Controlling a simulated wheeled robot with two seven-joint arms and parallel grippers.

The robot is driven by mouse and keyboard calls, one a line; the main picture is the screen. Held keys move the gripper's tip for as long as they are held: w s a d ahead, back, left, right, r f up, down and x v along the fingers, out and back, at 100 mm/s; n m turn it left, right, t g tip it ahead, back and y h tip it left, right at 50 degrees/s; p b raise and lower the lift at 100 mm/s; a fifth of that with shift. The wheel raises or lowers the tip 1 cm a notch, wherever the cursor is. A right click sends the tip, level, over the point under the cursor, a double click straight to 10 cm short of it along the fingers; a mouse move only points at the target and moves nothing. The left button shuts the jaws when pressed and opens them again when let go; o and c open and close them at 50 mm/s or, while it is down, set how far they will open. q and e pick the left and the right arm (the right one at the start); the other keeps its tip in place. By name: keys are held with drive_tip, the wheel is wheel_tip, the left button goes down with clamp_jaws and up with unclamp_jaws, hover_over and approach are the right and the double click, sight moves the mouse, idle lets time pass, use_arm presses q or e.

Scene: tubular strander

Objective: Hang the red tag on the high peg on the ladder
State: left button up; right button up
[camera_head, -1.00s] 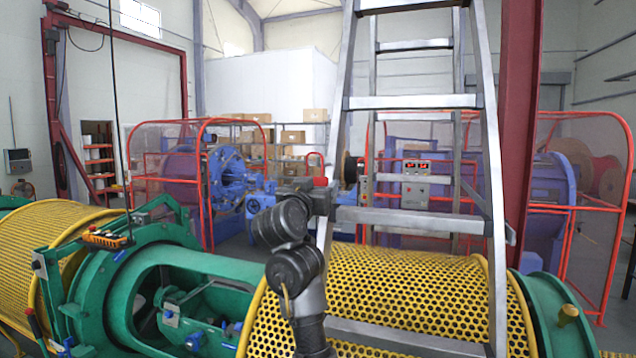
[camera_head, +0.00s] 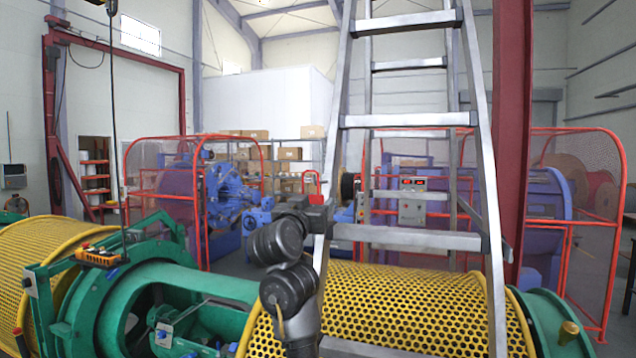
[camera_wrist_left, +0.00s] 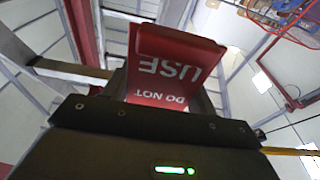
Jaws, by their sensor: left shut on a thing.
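The red tag (camera_wrist_left: 170,68) fills the upper middle of the left wrist view. Its white letters "DO NOT USE" read upside down there. In the head view only a small red bit of the tag (camera_head: 316,199) shows at my left gripper (camera_head: 322,212). That gripper is shut on the tag. In the head view it overlaps the left rail of the grey metal ladder (camera_head: 335,150), a little above a wide rung. I cannot tell whether it touches the rail. I cannot make out the high peg. My right gripper is not in view.
A yellow perforated drum (camera_head: 400,300) lies low around the ladder's foot. A green machine frame (camera_head: 110,300) is at the left. A dark red column (camera_head: 513,130) stands right of the ladder. Red-framed mesh guards (camera_head: 590,180) stand behind.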

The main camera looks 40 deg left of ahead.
use_arm(q)
drive_tip(key=shift+w, duration=0.1)
drive_tip(key=shift+w+a+f+b, duration=0.1)
drive_tip(key=shift+w+a+b, duration=0.2)
drive_tip(key=shift+w, duration=0.4)
drive_tip(key=shift+w+a+f+b, duration=0.1)
drive_tip(key=shift+w+a+b, duration=0.2)
drive_tip(key=shift+w, duration=0.45)
drive_tip(key=shift+w+a+b, duration=0.2)
drive_tip(key=shift+w+b, duration=0.15)
drive_tip(key=shift+w, duration=0.35)
drive_tip(key=shift+f, duration=0.2)
drive_tip(key=shift+w+f+b, duration=0.15)
drive_tip(key=shift+f+b, duration=0.5)
drive_tip(key=shift+b, duration=0.05)
idle(0.6)
drive_tip(key=o, duration=1)
